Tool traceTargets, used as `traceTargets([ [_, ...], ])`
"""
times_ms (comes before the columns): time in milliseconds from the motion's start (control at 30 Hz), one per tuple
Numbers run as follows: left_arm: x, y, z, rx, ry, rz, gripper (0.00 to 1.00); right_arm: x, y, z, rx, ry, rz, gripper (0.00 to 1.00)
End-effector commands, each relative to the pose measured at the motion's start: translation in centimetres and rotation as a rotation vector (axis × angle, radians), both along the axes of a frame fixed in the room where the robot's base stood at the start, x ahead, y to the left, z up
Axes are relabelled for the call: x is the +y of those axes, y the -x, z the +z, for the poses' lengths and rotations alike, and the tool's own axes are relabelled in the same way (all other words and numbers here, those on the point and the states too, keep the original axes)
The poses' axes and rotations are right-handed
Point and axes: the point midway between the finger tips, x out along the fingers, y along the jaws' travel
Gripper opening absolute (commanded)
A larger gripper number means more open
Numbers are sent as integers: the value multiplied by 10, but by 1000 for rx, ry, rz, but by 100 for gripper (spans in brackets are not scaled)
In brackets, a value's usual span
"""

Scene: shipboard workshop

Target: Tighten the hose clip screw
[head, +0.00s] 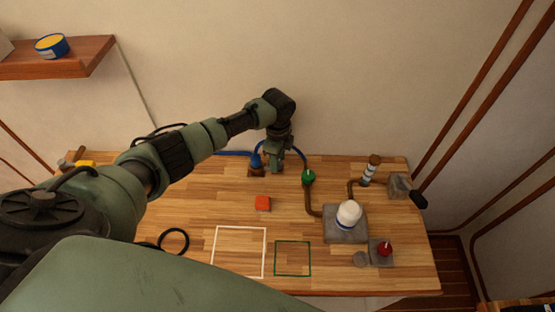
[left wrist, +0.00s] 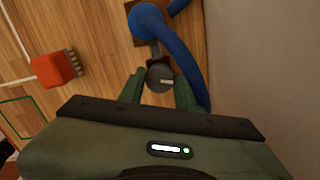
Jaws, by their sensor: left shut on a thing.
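The blue hose (head: 256,160) stands on a small brown block near the back of the bench. It also shows in the left wrist view (left wrist: 148,20), where it curves down on the right. A short grey metal piece runs from it to a round grey screw head (left wrist: 158,76) with a pale mark across it. My left gripper (head: 274,165) points down just right of the hose. In the left wrist view its two green fingers (left wrist: 160,88) are shut on the screw head, one on each side. The clip band itself is hard to make out. My right gripper is not in view.
A red block (head: 263,203) lies in front of the gripper. White (head: 240,228) and green (head: 292,243) outlined squares are bare. A pipe with a green valve (head: 308,178) and a white dome (head: 348,214) stand at right. The wall is close behind.

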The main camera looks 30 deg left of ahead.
Motion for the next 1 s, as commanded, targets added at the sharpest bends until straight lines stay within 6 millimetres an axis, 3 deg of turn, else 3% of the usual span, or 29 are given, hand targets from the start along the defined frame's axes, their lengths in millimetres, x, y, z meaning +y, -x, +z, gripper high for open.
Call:
traceTargets([
  [400,0,0,0,0,0,-9,0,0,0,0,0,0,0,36],
  [433,0,0,0,0,0,-9,42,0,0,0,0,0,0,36],
  [500,0,0,0,0,0,-8,55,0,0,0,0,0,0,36],
  [833,0,0,2,-1,0,-7,55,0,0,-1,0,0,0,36],
  [1000,0,-1,22,-4,1,-9,55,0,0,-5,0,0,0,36],
])
